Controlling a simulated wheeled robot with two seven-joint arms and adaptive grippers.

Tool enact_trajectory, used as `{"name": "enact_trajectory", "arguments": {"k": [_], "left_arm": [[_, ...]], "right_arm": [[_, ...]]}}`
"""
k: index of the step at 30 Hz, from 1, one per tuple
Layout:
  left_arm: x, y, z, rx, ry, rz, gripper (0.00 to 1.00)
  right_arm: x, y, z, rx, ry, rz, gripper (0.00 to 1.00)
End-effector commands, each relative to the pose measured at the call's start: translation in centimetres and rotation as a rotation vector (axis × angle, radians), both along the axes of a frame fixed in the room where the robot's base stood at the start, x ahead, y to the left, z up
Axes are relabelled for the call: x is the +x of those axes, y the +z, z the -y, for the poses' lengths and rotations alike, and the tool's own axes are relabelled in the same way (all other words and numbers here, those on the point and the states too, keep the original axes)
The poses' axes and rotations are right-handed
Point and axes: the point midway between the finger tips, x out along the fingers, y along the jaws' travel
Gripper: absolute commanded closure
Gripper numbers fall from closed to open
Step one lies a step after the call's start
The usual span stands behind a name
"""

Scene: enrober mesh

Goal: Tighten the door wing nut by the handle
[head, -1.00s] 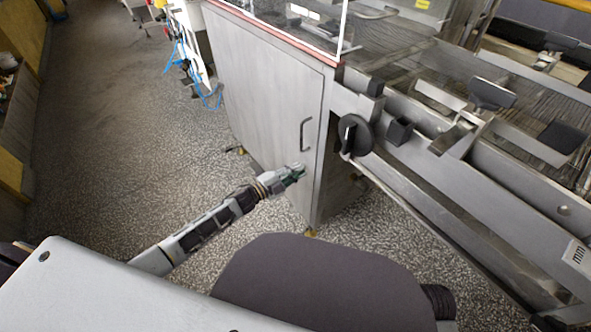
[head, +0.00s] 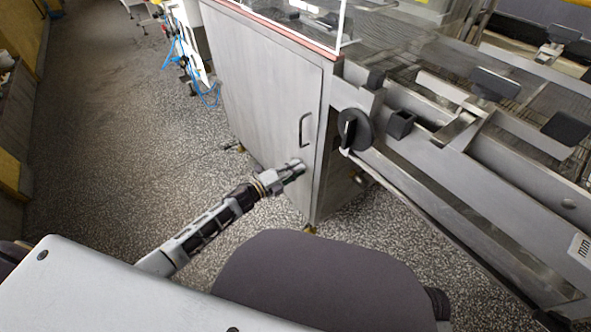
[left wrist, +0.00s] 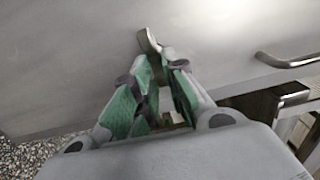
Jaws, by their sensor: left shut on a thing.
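The grey cabinet door (head: 262,100) carries a bar handle (head: 305,129), which also shows at the right in the left wrist view (left wrist: 290,62). The wing nut (left wrist: 149,41) shows as a small pale wing against the door, just beyond my fingertips, left of the handle. My left gripper (head: 295,168) is at the door face below the handle. In the left wrist view its green-padded fingers (left wrist: 160,72) are closed together on the nut, whose lower part they hide. In the head view the gripper covers the nut. My right gripper is not in view.
A black knob (head: 354,130) sticks out from the machine frame right of the door. The conveyor rail (head: 470,190) runs toward the lower right. The speckled floor (head: 130,160) left of the cabinet is open. Blue hoses (head: 207,93) hang farther back.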

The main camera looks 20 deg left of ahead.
Motion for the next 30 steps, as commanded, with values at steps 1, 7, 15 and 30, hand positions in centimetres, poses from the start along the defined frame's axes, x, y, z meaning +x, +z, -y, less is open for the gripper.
{"name": "enact_trajectory", "arguments": {"k": [1,7,15,30], "left_arm": [[-0.1,-0.1,0.1,-0.001,-0.002,-0.002,1.0],[-0.1,-0.1,0.1,-0.002,-0.002,-0.003,0.76],[0.0,-0.1,0.0,-0.002,0.0,-0.003,0.68],[-1.3,-0.1,-1.0,-0.002,0.0,-0.004,0.68]], "right_arm": [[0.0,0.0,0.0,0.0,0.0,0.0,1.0],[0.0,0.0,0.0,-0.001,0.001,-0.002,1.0],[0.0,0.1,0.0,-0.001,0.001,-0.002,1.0],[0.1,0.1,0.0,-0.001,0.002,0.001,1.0]]}}
